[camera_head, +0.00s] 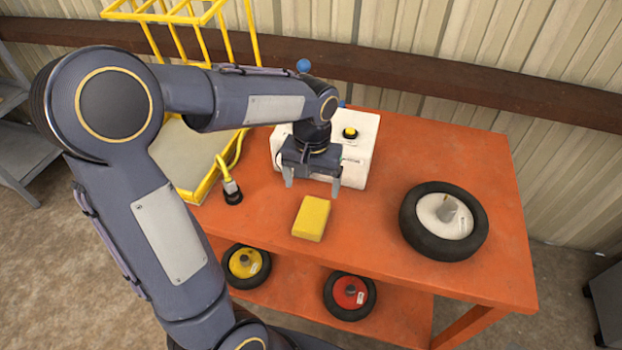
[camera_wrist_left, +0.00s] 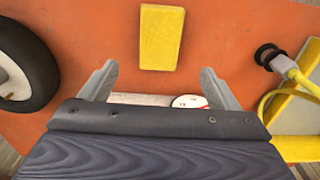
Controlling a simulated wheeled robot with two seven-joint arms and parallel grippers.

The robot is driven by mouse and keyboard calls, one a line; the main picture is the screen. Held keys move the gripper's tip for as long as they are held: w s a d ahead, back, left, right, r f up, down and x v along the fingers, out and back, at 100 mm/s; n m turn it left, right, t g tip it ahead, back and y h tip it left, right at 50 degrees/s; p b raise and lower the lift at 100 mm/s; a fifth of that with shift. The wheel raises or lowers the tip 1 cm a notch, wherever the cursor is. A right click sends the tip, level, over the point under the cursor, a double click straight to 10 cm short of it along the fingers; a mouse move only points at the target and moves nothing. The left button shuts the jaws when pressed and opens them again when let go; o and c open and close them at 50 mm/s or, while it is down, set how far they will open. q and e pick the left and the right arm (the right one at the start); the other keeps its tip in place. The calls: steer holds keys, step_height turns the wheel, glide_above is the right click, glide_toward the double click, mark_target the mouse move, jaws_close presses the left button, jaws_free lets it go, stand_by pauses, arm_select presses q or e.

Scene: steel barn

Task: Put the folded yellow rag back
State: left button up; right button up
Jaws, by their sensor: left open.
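The folded yellow rag (camera_head: 311,218) lies flat on the orange table (camera_head: 430,150), near its front edge in the head view. It also shows at the top middle of the left wrist view (camera_wrist_left: 161,37). My left gripper (camera_head: 312,184) is open and empty, just behind the rag in the head view and apart from it. Its two fingers (camera_wrist_left: 158,86) point down, in front of a white box (camera_head: 358,165) with a yellow knob on top. My right gripper is in neither view.
A wheel with a white hub (camera_head: 445,222) lies on the table's right. A yellow hose (camera_head: 231,187) with a black end stands at the left, beside a yellow-framed cart (camera_head: 190,155). A yellow-hubbed wheel (camera_head: 246,264) and a red-hubbed wheel (camera_head: 349,293) lie on the lower shelf.

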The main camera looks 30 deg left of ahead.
arm_select(q)
steer(key=s+d+r+t+h, duration=0.2)
steer(key=s, duration=0.6)
steer(key=s+d+r+m+t+h, duration=0.1)
steer(key=s+d+r+t, duration=0.1)
steer(key=s, duration=0.7)
steer(key=shift+t+h, duration=0.4)
steer(key=shift+t, duration=0.4)
steer(key=shift+r, duration=0.1)
